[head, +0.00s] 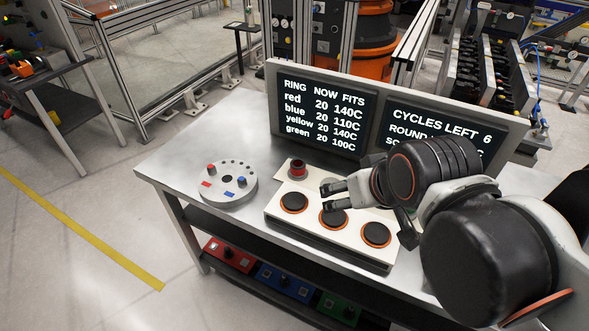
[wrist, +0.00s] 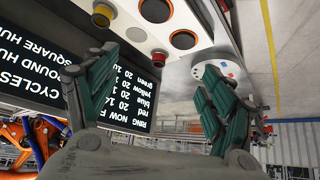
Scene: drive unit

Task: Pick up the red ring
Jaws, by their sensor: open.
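A small round red part (head: 297,167) stands on the back left of the white panel; a similar dark red part shows in the wrist view (wrist: 159,57). A red-topped peg (head: 211,169) stands on the round grey disc (head: 230,194). My gripper (head: 325,196) is open and empty above the white panel, its fingers pointing left. In the wrist view, its two green-padded fingers (wrist: 160,65) are spread apart, with the dark red part seen between them.
The white panel (head: 272,215) carries three dark pads with orange rims. Screens (head: 322,115) stand behind it. Red (head: 230,254), blue (head: 286,281) and green (head: 338,308) boxes sit on the lower shelf. The bench top (head: 172,160) is clear at left.

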